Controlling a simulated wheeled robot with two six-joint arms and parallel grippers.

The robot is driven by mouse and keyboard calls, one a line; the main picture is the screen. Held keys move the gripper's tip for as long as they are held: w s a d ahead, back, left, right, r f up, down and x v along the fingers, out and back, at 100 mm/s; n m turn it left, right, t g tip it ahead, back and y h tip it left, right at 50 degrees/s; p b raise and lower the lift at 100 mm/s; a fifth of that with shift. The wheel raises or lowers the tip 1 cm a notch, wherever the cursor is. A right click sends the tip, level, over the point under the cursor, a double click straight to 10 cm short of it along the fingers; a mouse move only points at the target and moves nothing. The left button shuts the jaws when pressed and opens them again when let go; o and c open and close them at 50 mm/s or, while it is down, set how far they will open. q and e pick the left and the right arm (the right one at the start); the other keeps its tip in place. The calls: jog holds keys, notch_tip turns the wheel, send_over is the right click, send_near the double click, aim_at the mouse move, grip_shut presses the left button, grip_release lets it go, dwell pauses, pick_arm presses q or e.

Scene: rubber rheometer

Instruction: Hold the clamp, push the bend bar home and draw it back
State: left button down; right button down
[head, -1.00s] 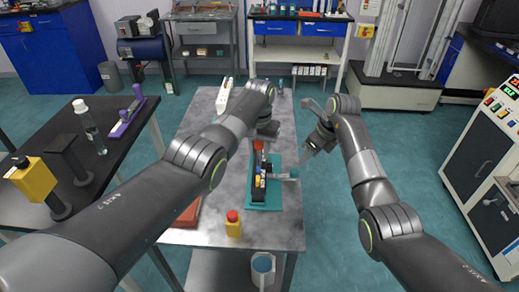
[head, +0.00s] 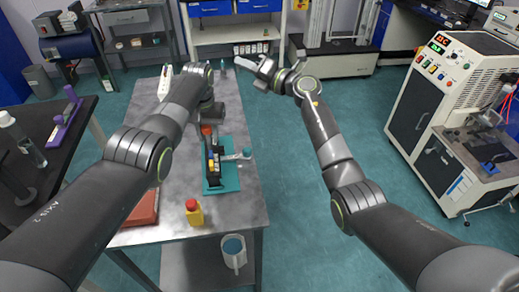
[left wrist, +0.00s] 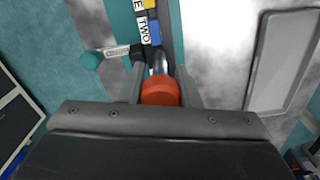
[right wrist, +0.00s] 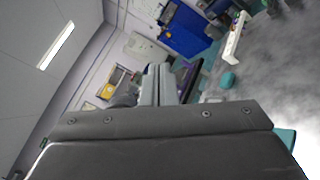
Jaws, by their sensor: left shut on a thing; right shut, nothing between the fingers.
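The clamp (head: 213,172), a dark narrow fixture with yellow, white and blue labels, stands on a teal base (head: 232,180) on the grey table. The bend bar (head: 236,156) is a pale bar sticking out to the right, with a teal knob at its end; it also shows in the left wrist view (left wrist: 115,52). My left gripper (head: 209,121) is shut on the clamp's red handle (left wrist: 160,92) at the fixture's far end. My right gripper (head: 245,61) is shut and empty, raised beyond the table's far right and apart from the bar.
A yellow bottle with a red cap (head: 195,214) and a red flat block (head: 143,208) are near the table's front. A white jug (head: 234,252) is on the shelf below. A rheometer-like machine (head: 440,85) stands at right. The floor between is clear.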

jog(key=w+d+r+m+t+h, duration=0.1)
jog(key=d+r+m+t+h, duration=0.3)
jog(key=m, duration=0.4)
jog(key=w+d+r+m+t+h, duration=0.1)
jog(key=d+r+m+t+h, duration=0.1)
jog(key=d+m+t+h, duration=0.35)
jog(key=d+f+m+g+h, duration=0.3)
jog(key=d+f+m+h, duration=0.6)
jog(key=m, duration=0.8)
jog(key=s+f+m+g+y, duration=0.45)
jog(key=f+g, duration=0.25)
jog(key=f, duration=0.3)
jog(key=s+a+f+g+y, duration=0.4)
jog(key=s+a+f+g, duration=0.1)
jog(key=s, duration=0.4)
jog(key=shift+a+f+m+g, duration=0.15)
jog(key=shift+a+m+g, duration=0.25)
jog(key=shift+a+g, duration=0.55)
jog(key=shift+s+a, duration=0.1)
jog(key=shift+a, duration=0.05)
